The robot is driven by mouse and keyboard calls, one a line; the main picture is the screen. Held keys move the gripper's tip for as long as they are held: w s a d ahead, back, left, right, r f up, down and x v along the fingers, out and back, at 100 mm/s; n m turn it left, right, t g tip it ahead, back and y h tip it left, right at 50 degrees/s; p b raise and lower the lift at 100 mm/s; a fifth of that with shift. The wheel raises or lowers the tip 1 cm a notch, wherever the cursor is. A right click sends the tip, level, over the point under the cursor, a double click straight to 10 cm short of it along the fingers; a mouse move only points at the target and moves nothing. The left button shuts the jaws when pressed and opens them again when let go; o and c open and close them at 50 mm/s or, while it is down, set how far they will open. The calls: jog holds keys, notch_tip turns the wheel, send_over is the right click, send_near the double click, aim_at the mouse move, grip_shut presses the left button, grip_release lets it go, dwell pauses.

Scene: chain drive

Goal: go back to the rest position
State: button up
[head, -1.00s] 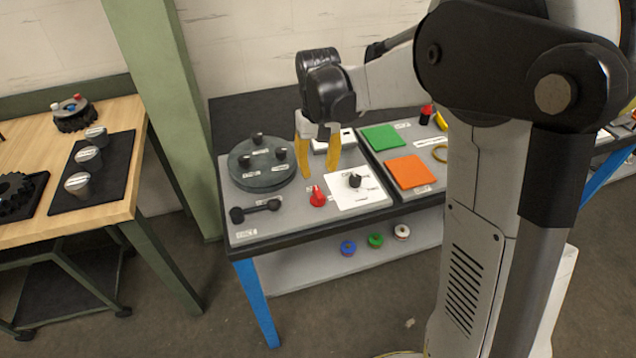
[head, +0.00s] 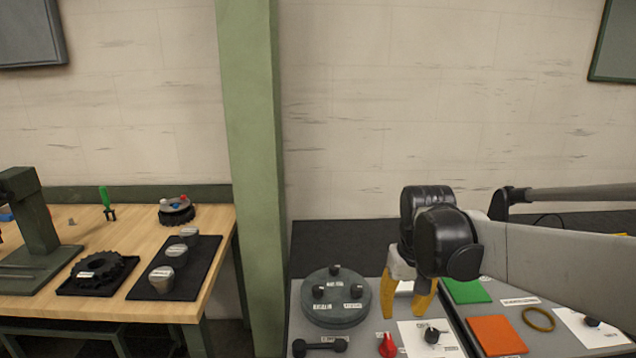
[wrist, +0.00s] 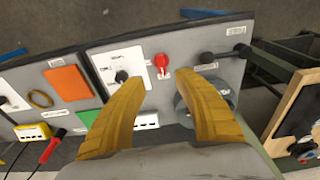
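My gripper (head: 408,292) hangs over the grey workbench with its two yellow fingers pointing down. The fingers are spread apart with nothing between them, which the wrist view (wrist: 160,105) also shows. Below and around it lie a red knob (head: 387,345), a white panel with a black knob (head: 432,336), and a dark round plate with several black knobs (head: 336,297). The wrist view shows the red knob (wrist: 161,62) beyond the fingertips, apart from them. My arm reaches in from the right in the head view.
A green pillar (head: 252,170) stands left of the grey bench. A wooden table (head: 215,255) further left holds a gear tray and metal weights. A green square (head: 466,290), an orange square (head: 496,336) and a ring (head: 538,319) lie right of my gripper.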

jog(key=s+r+t, duration=0.1)
jog(key=s+t, duration=0.4)
jog(key=s, duration=1.1)
jog(key=shift+r+t, duration=0.2)
jog(key=shift+t, duration=0.2)
